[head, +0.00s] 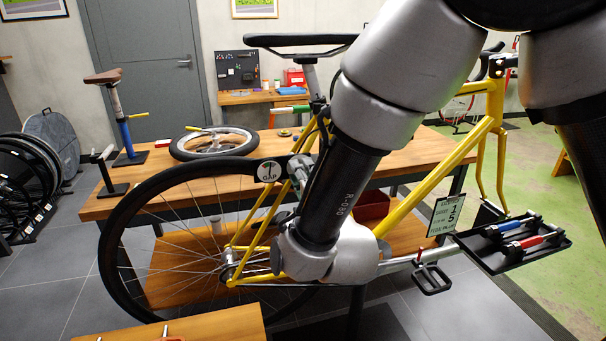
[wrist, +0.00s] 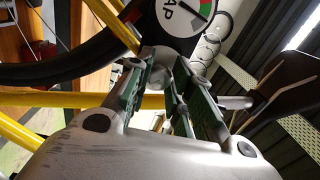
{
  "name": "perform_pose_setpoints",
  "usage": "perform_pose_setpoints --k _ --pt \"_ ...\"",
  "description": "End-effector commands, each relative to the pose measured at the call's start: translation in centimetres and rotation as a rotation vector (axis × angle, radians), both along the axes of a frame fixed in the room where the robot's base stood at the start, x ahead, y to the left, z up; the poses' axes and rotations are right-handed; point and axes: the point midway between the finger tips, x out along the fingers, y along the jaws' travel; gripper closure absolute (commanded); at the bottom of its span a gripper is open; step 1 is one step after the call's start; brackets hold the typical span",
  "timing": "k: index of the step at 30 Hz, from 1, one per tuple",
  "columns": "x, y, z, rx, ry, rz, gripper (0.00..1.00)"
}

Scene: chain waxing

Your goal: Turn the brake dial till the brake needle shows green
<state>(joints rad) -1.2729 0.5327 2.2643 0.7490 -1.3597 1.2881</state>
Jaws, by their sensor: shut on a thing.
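The round white gauge, lettered GAP, shows above the rear wheel in the head view (head: 268,171) and upside down at the top of the wrist view (wrist: 186,14). A green patch shows on its face in the wrist view; the needle is too unclear to read against it. My gripper, with green-lined fingers, reaches to just below the gauge in the wrist view (wrist: 166,68). It is shut on a grey knob, seemingly the brake dial (wrist: 158,53), mostly hidden between the fingers. In the head view my gripper (head: 299,167) is small and partly hidden by my arm.
The yellow bicycle frame (head: 438,183) and rear wheel (head: 104,250) stand close around my arm. Behind is a wooden workbench (head: 110,205) with a loose wheel (head: 214,143). A black tray (head: 520,256) with blue and red handled tools is at right.

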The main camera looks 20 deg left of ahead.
Motion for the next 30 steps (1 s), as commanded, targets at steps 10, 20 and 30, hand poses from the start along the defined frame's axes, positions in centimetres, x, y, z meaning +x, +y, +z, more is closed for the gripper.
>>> perform_pose_setpoints --k 10,20,30 --pt "-0.05 -0.05 -0.13 0.274 0.174 -0.001 1.0" --pt "-0.07 -0.03 -0.09 0.525 0.329 -0.001 1.0" --pt "-0.07 -0.02 -0.02 0.7 0.434 -0.001 1.0"
